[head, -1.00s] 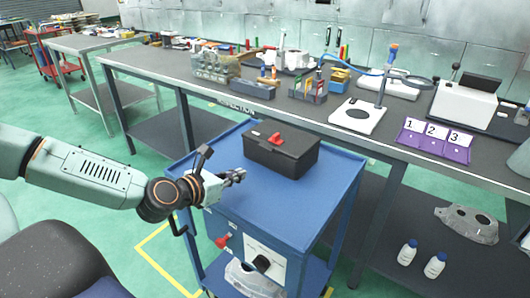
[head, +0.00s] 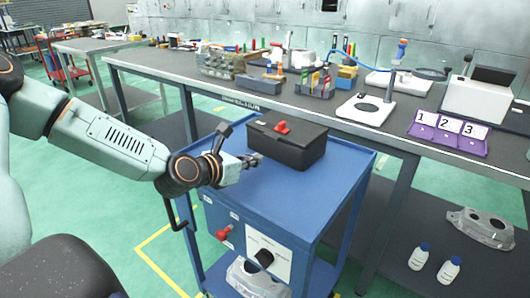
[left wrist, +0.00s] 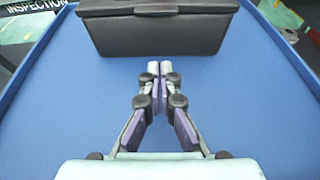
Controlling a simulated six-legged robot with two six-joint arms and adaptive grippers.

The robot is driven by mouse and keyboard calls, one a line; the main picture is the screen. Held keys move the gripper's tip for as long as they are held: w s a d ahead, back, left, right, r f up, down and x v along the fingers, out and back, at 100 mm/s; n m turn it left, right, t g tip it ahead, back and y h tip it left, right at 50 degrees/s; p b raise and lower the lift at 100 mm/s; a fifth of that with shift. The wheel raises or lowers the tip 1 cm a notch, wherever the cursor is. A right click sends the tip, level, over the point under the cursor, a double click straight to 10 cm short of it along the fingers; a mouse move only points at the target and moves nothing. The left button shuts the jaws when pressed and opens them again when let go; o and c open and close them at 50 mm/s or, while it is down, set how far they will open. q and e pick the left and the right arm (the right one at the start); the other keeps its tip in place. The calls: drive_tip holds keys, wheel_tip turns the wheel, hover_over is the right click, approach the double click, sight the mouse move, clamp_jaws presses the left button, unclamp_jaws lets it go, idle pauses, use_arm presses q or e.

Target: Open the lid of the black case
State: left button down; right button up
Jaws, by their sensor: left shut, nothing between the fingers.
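The black case (head: 287,143) sits on the blue cart top with its lid closed. A red piece (head: 281,127) lies on the lid. The case's front side and lid edge also show at the top of the left wrist view (left wrist: 158,32). My left gripper (head: 256,159) is at the case's near left side, low over the cart top. In the left wrist view its fingertips (left wrist: 160,68) are together, with nothing between them, and a small gap of blue surface shows between them and the case front. My right gripper is not in view.
The blue cart (head: 255,205) has raised edges and clear room around the case. A red knob (head: 223,233) is on its front. Behind stands a long grey bench (head: 300,107) with a magnifier stand (head: 364,110) and purple numbered trays (head: 447,135).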

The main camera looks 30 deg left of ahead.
sight(274, 143)
use_arm(q)
drive_tip(key=shift+b+x, duration=0.5)
drive_tip(key=shift+x, duration=0.35)
drive_tip(key=shift+w+d+f+b, duration=0.2)
drive_tip(key=shift+w+b, duration=0.3)
drive_tip(key=shift+b, duration=0.1)
drive_tip(key=shift+w+f, duration=0.15)
drive_tip(key=shift+w, duration=0.15)
drive_tip(key=shift+b+x, duration=0.7)
drive_tip(key=shift+x, duration=0.2)
wheel_tip(274, 143, up, 4)
drive_tip(key=shift+f+p, duration=0.15)
drive_tip(key=shift+p, duration=0.5)
drive_tip(key=shift+s+a+r, duration=0.1)
drive_tip(key=shift+r, duration=0.3)
drive_tip(key=shift+w+f, duration=0.15)
drive_tip(key=shift+w, duration=0.05)
drive_tip(key=shift+s, duration=0.1)
drive_tip(key=shift+s, duration=0.1)
